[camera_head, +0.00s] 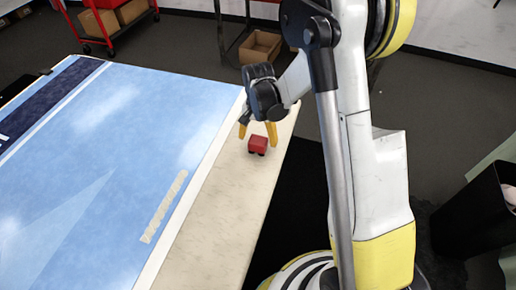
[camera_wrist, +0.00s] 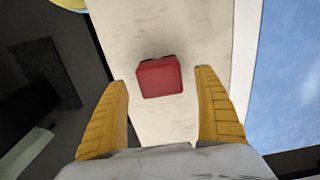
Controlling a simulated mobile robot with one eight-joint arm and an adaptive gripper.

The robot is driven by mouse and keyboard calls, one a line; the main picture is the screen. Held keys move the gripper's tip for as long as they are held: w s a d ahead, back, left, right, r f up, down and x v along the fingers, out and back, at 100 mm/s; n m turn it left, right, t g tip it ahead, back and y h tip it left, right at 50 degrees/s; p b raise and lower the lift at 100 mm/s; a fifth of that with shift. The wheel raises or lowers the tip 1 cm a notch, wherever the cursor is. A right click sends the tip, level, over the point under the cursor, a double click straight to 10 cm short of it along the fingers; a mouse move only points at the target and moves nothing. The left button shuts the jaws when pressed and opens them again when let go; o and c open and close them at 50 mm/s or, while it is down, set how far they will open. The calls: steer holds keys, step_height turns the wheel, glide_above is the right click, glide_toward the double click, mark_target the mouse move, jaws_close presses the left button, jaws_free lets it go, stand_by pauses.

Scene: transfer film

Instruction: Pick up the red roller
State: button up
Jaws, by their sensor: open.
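The red roller (camera_head: 258,144) is a small red block with dark parts under it. It sits on the pale strip along the right side of the table. In the wrist view the red roller (camera_wrist: 160,77) lies ahead of the fingertips, about centred between them. My gripper (camera_head: 258,131) has yellow fingers and is just above and beside the roller, pointing down. I cannot tell how high the fingertips are above the table.
The table (camera_head: 215,215) carries a blue printed sheet (camera_head: 90,170) and a short pale strip (camera_head: 163,207). The table's right edge is close to the roller. A red cart (camera_head: 108,38) and a cardboard box (camera_head: 260,47) stand behind. A black bin (camera_head: 475,215) is at right.

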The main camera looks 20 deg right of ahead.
step_height(320, 180, down, 2)
steer(key=shift+f, duration=0.1)
steer(key=shift+r, duration=0.2)
steer(key=shift+c, duration=0.2)
steer(key=c, duration=1.3)
steer(key=shift+c, duration=0.2)
step_height(320, 180, up, 4)
steer(key=shift+r+p, duration=0.15)
steer(key=shift+p, duration=0.95)
steer(key=s+d+r+p, duration=0.3)
steer(key=s+d+r, duration=0.3)
steer(key=d, duration=0.3)
steer(key=shift+s+d+r+p, duration=0.3)
steer(key=shift+d+r+p, duration=0.05)
